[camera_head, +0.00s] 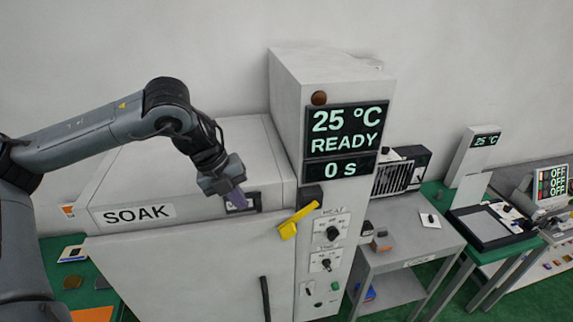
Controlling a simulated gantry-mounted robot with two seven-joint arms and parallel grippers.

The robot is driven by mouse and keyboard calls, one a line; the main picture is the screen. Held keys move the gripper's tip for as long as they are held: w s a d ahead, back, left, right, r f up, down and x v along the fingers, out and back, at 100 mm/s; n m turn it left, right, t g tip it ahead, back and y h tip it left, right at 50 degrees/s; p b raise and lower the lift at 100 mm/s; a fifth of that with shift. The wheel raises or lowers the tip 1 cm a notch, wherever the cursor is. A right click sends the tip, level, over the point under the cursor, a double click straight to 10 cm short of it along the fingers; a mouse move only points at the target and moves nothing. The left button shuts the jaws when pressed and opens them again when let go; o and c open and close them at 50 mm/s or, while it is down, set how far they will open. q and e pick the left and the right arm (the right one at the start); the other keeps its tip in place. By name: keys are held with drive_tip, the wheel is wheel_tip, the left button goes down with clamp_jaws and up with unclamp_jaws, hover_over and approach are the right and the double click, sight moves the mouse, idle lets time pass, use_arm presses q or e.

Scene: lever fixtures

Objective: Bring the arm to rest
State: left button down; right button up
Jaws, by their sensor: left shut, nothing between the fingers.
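My left gripper (237,199) is shut and empty. It hangs from my left arm, which reaches in from the left, in front of the upper part of a grey cabinet marked SOAK (140,214). My right gripper is not in view.
A tall control column with a display (346,142) reading 25 °C, READY, 0 s stands right of the cabinet, with knobs (333,233) below. A grey side table (412,228) and a green bench (503,246) stand further right. A dark vertical handle (265,298) is on the cabinet front.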

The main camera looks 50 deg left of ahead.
use_arm(q)
drive_tip(key=s+d+f+g+h+p, duration=0.2)
drive_tip(key=s+d+f+h+p, duration=0.15)
drive_tip(key=d+f, duration=0.6)
drive_tip(key=s+d+f+g+h+p, duration=0.2)
drive_tip(key=d+f+h, duration=0.2)
drive_tip(key=d+f, duration=0.55)
drive_tip(key=w+d+r+n+t+y+p, duration=0.25)
drive_tip(key=d+n+t+p, duration=0.35)
drive_tip(key=d+n+t, duration=0.85)
drive_tip(key=s+a+f+n+g+y, duration=0.2)
drive_tip(key=s+a+n+g+y, duration=0.4)
drive_tip(key=g, duration=0.4)
drive_tip(key=shift+s+a+f+n+y, duration=0.3)
drive_tip(key=shift+s+a+f+n, duration=0.05)
drive_tip(key=shift+s+a, duration=0.45)
